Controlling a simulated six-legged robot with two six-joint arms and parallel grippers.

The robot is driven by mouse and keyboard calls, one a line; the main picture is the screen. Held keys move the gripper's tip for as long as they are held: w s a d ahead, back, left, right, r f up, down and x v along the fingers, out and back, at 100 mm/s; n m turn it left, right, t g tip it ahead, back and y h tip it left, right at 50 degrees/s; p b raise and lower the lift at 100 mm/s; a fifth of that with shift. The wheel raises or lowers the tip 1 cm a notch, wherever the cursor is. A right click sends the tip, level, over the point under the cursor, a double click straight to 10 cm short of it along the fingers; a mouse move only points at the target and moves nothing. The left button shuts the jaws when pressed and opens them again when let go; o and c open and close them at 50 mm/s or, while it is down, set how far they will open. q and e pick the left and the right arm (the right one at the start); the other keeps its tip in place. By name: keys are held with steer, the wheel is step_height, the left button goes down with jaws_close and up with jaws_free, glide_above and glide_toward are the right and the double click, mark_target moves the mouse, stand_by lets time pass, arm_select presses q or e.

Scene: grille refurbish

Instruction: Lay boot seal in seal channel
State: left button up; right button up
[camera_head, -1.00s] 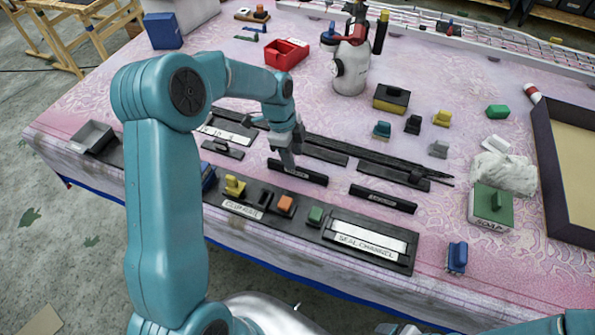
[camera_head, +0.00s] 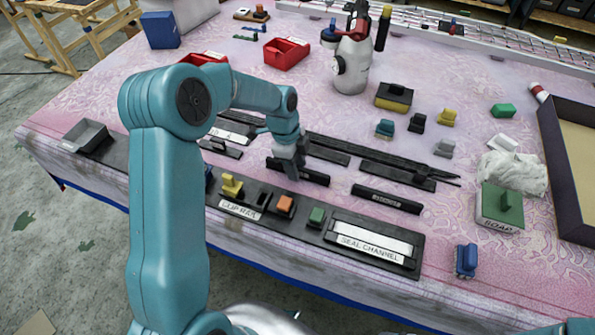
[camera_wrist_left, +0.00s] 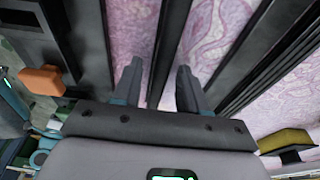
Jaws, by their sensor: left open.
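The seal channel (camera_head: 372,249) is a black block with a pale slot and a "SEAL CHANNEL" label, at the front of the table in the head view. My left gripper (camera_head: 291,176) is left of and behind it, open and pointing down at a black strip (camera_head: 315,177). In the wrist view a dark strip (camera_wrist_left: 167,45) runs between the open fingers (camera_wrist_left: 158,88); they are not closed on it. Another black strip (camera_head: 387,199) with a small label lies behind the channel. I cannot tell which strip is the boot seal. My right gripper is out of view.
Yellow (camera_head: 231,185), orange (camera_head: 285,205) and green (camera_head: 317,215) pieces stand on the front black rail, left of the channel. A green-topped soap block (camera_head: 500,207) and a blue piece (camera_head: 466,260) are at right. Long dark bars lie behind the gripper.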

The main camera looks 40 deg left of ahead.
arm_select(q)
steer(key=shift+w, duration=0.1)
steer(key=shift+c, duration=0.3)
jaws_close()
steer(key=shift+r, duration=0.15)
steer(key=shift+r+p, duration=0.3)
steer(key=shift+r, duration=0.45)
steer(key=shift+r+p, duration=1.2)
steer(key=shift+r, duration=0.4)
